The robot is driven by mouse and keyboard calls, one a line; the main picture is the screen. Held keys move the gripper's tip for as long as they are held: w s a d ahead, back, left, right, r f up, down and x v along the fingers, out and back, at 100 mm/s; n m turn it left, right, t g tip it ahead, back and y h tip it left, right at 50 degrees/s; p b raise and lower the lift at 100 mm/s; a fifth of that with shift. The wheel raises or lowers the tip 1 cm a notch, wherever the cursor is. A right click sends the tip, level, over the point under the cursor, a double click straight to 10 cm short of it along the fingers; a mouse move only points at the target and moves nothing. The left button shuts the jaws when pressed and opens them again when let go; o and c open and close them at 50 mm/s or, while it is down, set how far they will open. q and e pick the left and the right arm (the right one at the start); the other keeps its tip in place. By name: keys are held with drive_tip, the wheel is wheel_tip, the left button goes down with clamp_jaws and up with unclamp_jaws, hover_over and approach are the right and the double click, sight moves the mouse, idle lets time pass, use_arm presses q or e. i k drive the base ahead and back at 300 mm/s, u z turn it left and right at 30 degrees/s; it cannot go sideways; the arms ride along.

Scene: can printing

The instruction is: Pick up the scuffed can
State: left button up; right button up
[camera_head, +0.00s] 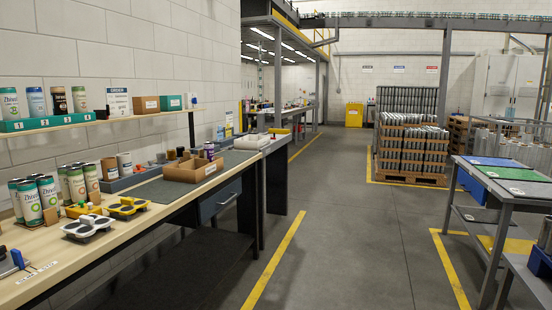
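I cannot tell which can is scuffed at this distance. In the head view, a group of green and white cans (32,203) stands upright on the workbench at the left. More cans, green, blue and dark (36,102), stand in a green numbered rack (45,122) on the wall shelf. Neither of my grippers shows in this view.
The long workbench (45,270) runs along the left wall, with an open cardboard tray (193,172) and yellow-edged holders (127,208) on it. Pallets of cans (412,150) stand at the back. A metal table (505,180) is at the right. The grey floor (345,240) between is clear.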

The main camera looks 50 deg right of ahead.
sight(209, 150)
drive_tip(key=z, duration=1.35)
drive_tip(key=k, duration=0.2)
drive_tip(key=z, duration=2)
drive_tip(key=i, duration=0.25)
drive_tip(key=u, duration=1.05)
drive_tip(key=i, duration=2.45)
drive_tip(key=u, duration=1.7)
drive_tip(key=i, duration=1.25)
drive_tip(key=u, duration=1.1)
